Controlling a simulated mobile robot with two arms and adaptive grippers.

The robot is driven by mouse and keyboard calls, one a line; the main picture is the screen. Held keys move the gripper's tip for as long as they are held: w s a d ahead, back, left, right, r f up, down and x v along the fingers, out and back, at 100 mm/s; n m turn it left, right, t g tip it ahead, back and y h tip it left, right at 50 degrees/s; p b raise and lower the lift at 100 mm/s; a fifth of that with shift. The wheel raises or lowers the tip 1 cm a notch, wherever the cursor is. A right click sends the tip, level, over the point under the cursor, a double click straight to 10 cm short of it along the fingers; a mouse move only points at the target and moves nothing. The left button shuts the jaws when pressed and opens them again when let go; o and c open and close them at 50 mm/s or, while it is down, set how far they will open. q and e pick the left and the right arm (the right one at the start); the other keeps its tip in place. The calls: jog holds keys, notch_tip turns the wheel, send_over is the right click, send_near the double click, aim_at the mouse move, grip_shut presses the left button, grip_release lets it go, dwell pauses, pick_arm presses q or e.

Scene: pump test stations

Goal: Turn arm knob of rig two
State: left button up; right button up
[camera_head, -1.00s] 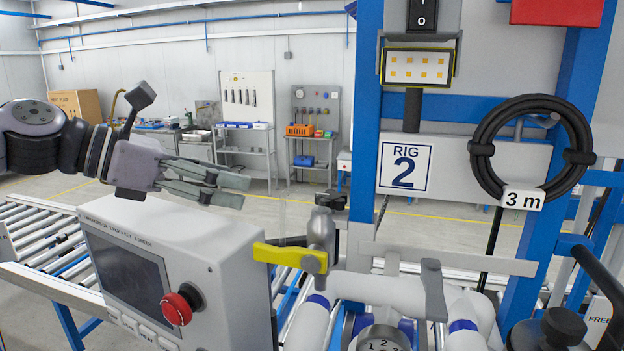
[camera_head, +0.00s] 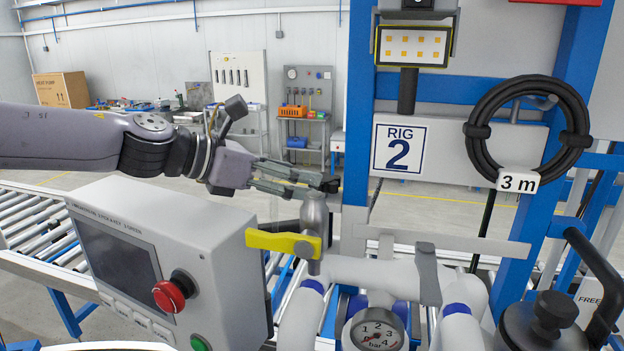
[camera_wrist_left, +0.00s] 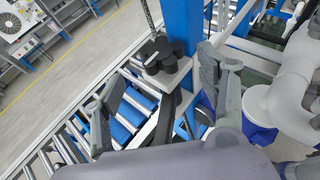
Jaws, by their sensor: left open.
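Rig two is marked by a sign (camera_head: 403,148) on its panel, right of centre in the head view. A black lobed knob (camera_wrist_left: 160,55) sits on a grey bracket by the blue post in the left wrist view. It also shows small and dark in the head view (camera_head: 329,185), just right of my left fingertips. My left gripper (camera_head: 304,183) is open and empty. Its fingers point right towards the knob, a short way from it. In the wrist view the knob appears between and beyond the two fingers. My right gripper is not in view.
A grey control box with a red stop button (camera_head: 173,292) stands below my left arm. A yellow valve lever (camera_head: 283,243), pipes and a pressure gauge (camera_head: 377,333) lie below and right of the gripper. A blue post (camera_head: 359,110) rises beside the knob. A roller conveyor (camera_head: 32,230) runs at left.

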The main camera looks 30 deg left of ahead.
pick_arm(q)
jog(key=x, duration=0.3)
jog(key=shift+d+f, duration=0.1)
jog(key=shift+d, duration=0.1)
jog(key=shift+w+d+f, duration=0.15)
jog(key=shift+w+f, duration=0.05)
jog(key=shift+w, duration=0.35)
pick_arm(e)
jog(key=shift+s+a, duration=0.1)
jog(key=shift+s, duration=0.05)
pick_arm(q)
jog(key=shift+s, duration=0.1)
jog(key=shift+c, duration=0.2)
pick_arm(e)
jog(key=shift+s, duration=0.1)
pick_arm(q)
jog(key=shift+c, duration=0.6)
jog(key=c, duration=1)
